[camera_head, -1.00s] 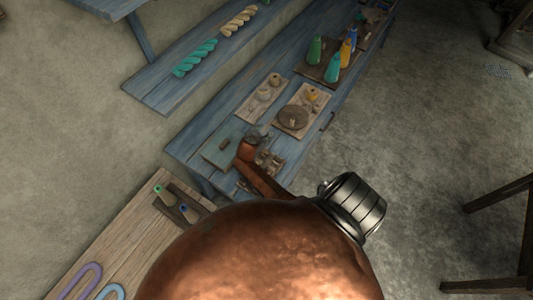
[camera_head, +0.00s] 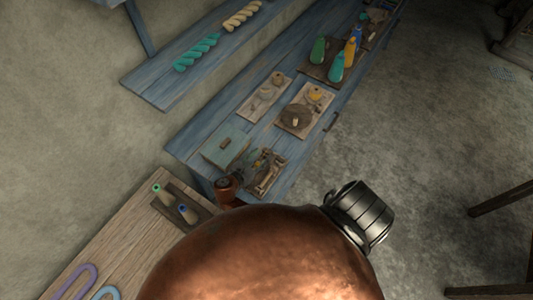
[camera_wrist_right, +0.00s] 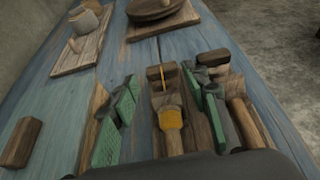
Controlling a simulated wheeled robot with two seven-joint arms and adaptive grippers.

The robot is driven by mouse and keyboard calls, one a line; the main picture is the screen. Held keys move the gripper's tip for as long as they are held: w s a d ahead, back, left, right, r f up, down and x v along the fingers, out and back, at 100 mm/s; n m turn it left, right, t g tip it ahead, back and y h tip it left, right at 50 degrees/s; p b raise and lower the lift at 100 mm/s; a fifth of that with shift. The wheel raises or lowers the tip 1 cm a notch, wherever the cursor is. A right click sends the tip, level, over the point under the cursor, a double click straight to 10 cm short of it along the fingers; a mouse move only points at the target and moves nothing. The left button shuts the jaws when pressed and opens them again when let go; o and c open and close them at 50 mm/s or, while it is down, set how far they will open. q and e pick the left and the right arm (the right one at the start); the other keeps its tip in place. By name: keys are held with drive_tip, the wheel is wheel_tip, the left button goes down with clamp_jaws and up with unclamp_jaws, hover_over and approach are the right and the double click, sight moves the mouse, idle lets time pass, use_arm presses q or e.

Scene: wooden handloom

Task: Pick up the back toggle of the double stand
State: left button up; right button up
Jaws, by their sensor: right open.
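The wooden double stand (camera_head: 268,176) is near the front end of the blue bench. It also shows in the right wrist view (camera_wrist_right: 163,76), with slotted wooden uprights. I cannot tell for sure which toggle is the back one. My right gripper (camera_head: 259,160) is over the stand. In the right wrist view its green-padded fingers (camera_wrist_right: 164,103) are apart, one on each side of the banded piece, with no clear contact. My left gripper is out of view.
A teal box (camera_head: 225,148) with a wooden handle lies left of the stand. Boards with a round dark disc (camera_head: 295,116) and small pots (camera_head: 266,92) lie beyond. Colored bottles (camera_head: 337,66) stand farther back. A lower wooden table (camera_head: 130,222) is at the left.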

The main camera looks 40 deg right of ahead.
sight(266, 152)
drive_tip(key=b+x, duration=0.2)
drive_tip(key=x, duration=0.1)
drive_tip(key=shift+s+d+f, duration=0.1)
drive_tip(key=shift+d+f, duration=0.15)
drive_tip(key=shift+f, duration=0.1)
drive_tip(key=shift+r, duration=0.1)
drive_tip(key=c, duration=0.5)
